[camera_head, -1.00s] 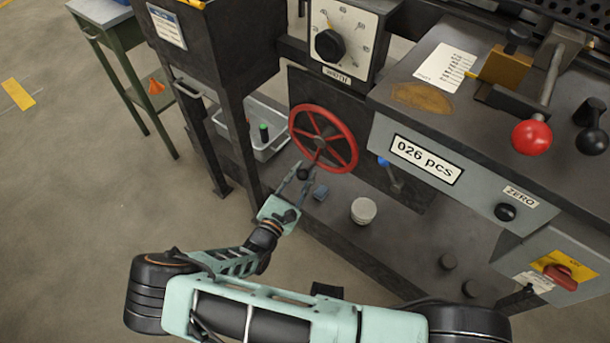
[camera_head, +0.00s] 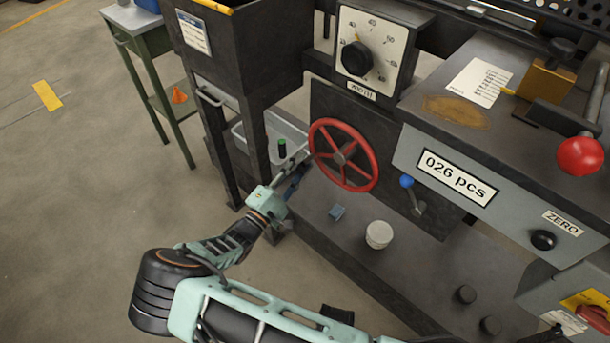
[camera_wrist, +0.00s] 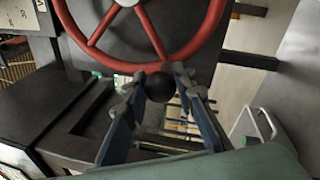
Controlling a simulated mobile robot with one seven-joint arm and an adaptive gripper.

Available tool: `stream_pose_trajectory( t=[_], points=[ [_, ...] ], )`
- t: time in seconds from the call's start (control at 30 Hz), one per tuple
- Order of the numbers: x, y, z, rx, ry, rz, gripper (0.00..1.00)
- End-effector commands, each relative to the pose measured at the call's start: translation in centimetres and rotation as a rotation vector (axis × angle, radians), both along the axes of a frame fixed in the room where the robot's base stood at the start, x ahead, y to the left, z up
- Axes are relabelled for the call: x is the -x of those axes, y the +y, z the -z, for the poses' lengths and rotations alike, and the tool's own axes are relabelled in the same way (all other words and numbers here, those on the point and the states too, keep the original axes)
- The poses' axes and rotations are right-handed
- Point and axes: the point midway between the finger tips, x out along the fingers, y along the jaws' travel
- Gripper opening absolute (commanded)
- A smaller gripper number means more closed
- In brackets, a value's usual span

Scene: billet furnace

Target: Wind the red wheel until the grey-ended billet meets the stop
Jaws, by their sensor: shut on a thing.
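The red wheel (camera_head: 373,172) is a spoked handwheel on the dark front panel of the machine. It also shows in the wrist view (camera_wrist: 208,38), cut off at the top. My gripper (camera_head: 300,172) is at the wheel's left side in the head view. In the wrist view my gripper (camera_wrist: 163,88) has its fingers shut on a dark round knob (camera_wrist: 160,87) at the wheel's rim. I cannot make out the grey-ended billet or the stop in either view.
A dial box (camera_head: 372,50) sits above the wheel. A blue-knobbed lever (camera_head: 407,182) is just right of it. A grey bin (camera_head: 291,128) stands behind my gripper.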

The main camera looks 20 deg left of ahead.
Motion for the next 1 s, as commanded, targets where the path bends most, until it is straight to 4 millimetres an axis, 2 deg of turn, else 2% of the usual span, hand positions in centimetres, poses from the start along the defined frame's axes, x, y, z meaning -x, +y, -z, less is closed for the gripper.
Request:
stream_pose_trajectory(
  t=[0.1,0.4,1.0],
  points=[
    [-0.2,0.7,-0.9,-0.081,-0.035,-0.005,0.0],
    [-0.4,1.2,-2.4,-0.207,-0.09,-0.005,0.0],
    [-0.5,1.3,-2.9,-0.246,-0.107,-0.005,0.0]
  ],
)
